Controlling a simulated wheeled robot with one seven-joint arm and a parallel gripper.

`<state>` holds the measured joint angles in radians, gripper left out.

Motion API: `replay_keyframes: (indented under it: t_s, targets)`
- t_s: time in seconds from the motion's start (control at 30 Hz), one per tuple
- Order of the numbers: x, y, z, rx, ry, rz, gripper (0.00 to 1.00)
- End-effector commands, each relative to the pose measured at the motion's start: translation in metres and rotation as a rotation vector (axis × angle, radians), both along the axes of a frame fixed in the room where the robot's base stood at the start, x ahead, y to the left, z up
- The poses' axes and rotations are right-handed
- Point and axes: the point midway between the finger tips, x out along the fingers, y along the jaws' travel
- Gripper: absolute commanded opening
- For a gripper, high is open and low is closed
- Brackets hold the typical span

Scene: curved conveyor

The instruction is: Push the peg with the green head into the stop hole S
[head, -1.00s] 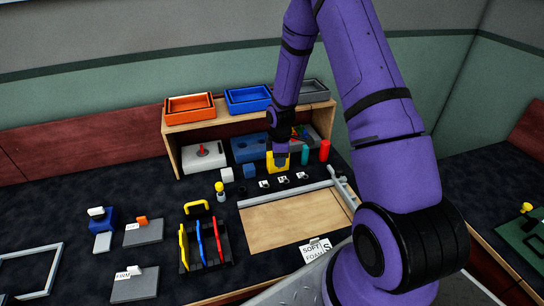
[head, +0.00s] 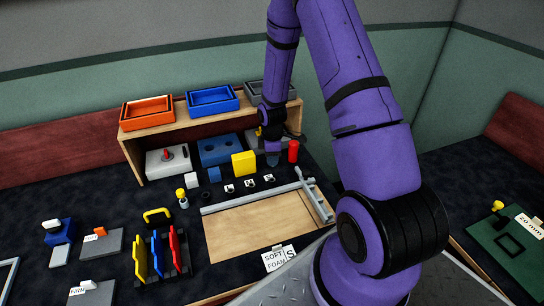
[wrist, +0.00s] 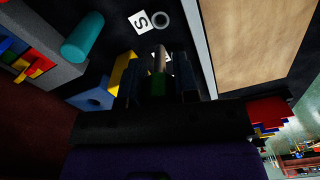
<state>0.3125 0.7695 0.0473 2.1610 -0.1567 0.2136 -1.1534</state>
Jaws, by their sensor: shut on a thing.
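My gripper (head: 272,150) is above the back of the dark bench, in front of the teal cylinder in the head view. In the wrist view my gripper (wrist: 158,88) is shut on the green head (wrist: 157,86) of a peg. The peg's pale shaft (wrist: 160,58) points away from the jaws. A grey ring with a dark hole (wrist: 160,19) lies beyond the shaft tip, beside a white label S (wrist: 141,21). Tip and ring look apart in the picture. In the head view small labelled holes (head: 249,183) lie in a row, and the peg is hidden.
A yellow block (head: 243,163) and a red cylinder (head: 293,151) stand near my gripper; the teal cylinder (wrist: 83,38) shows in the wrist view. A wooden board with a grey rail (head: 250,228) lies in front. A shelf (head: 180,124) with trays is behind.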

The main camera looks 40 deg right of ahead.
Motion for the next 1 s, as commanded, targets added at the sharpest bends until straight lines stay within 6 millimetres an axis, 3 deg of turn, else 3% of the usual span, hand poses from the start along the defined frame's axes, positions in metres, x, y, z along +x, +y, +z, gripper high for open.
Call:
replay_keyframes:
  t_s: [0.6, 1.0]
  targets:
    - [0.000, 0.000, -0.048, 0.000, 0.002, 0.001, 0.05]
    - [0.000, 0.000, -0.055, 0.000, 0.000, 0.001, 0.05]
